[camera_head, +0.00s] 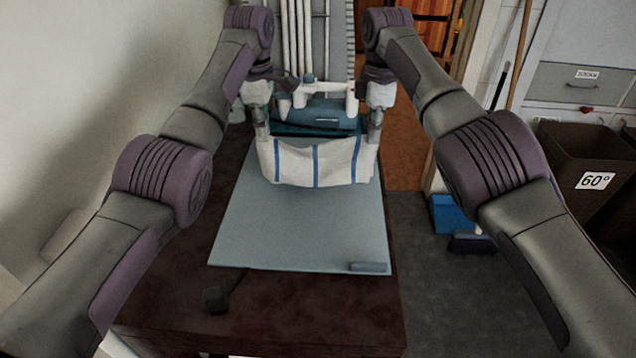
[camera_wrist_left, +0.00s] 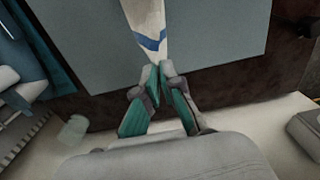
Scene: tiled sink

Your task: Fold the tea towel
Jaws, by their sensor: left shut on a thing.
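The tea towel (camera_head: 315,162), white with blue stripes, hangs between my two grippers above the far part of a grey-blue mat (camera_head: 300,225). My left gripper (camera_head: 266,138) is shut on the towel's upper left corner. In the left wrist view the towel (camera_wrist_left: 146,22) runs away from the closed fingertips (camera_wrist_left: 160,70), narrow and with a blue stripe near them. My right gripper (camera_head: 374,138) is at the towel's upper right corner, and the towel's raised right side suggests it is held there. The towel's lower edge is close to the mat; contact is unclear.
The mat lies on a dark brown table (camera_head: 260,325). A small grey block (camera_head: 369,267) lies at the mat's near right corner, and a dark object (camera_head: 215,298) is at near left. Teal folded things (camera_head: 320,114) are behind the towel.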

